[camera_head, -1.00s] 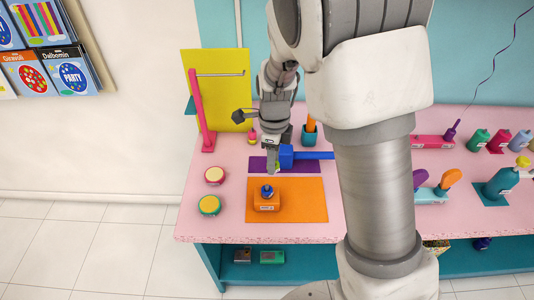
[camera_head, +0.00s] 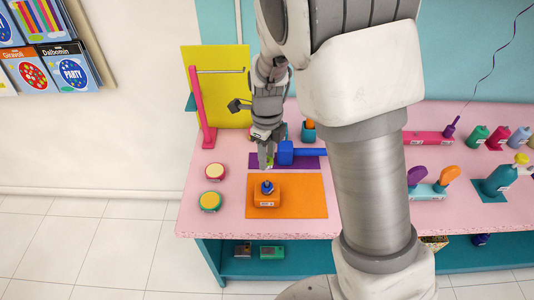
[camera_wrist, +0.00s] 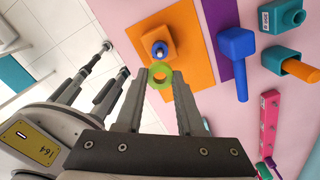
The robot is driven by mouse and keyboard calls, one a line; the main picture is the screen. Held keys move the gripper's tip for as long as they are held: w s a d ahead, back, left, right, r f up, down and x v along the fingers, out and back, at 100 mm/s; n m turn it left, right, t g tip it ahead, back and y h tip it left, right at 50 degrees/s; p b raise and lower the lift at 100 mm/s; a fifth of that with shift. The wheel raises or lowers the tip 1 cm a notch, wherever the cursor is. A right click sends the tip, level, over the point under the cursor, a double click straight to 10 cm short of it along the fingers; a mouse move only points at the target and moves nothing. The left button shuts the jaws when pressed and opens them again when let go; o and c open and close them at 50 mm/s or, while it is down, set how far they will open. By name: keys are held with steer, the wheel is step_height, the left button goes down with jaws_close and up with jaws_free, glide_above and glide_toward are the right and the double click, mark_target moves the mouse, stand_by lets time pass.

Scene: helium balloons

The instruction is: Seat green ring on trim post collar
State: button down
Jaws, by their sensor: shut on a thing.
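The green ring (camera_wrist: 160,86) is held between the two fingertips of my gripper (camera_wrist: 159,78) in the wrist view. In the head view my gripper (camera_head: 266,163) is over the purple mat, and only a bit of the green ring (camera_head: 271,160) shows beside the fingers. The trim post appears to be the orange block (camera_head: 266,200) with a blue collar (camera_head: 267,187) on top, standing on the orange mat. In the wrist view the orange block (camera_wrist: 150,33) and blue collar (camera_wrist: 160,51) lie beyond the ring. The ring is apart from the collar.
A blue mallet-like tool (camera_head: 286,153) lies close right of my gripper on the purple mat (camera_head: 310,164). A pink stand (camera_head: 207,135) rises behind. The orange mat's right side is clear.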

steer(key=shift+f+b, duration=1.75)
steer(key=shift+f, duration=1.5)
steer(key=shift+r+p, duration=0.1)
steer(key=shift+p, duration=0.55)
steer(key=shift+f+b, duration=0.95)
steer(key=shift+f, duration=0.8)
steer(key=shift+c, duration=2.2)
jaws_free()
step_height(320, 180, up, 18)
steer(key=p, duration=0.1)
steer(key=shift+f, duration=0.25)
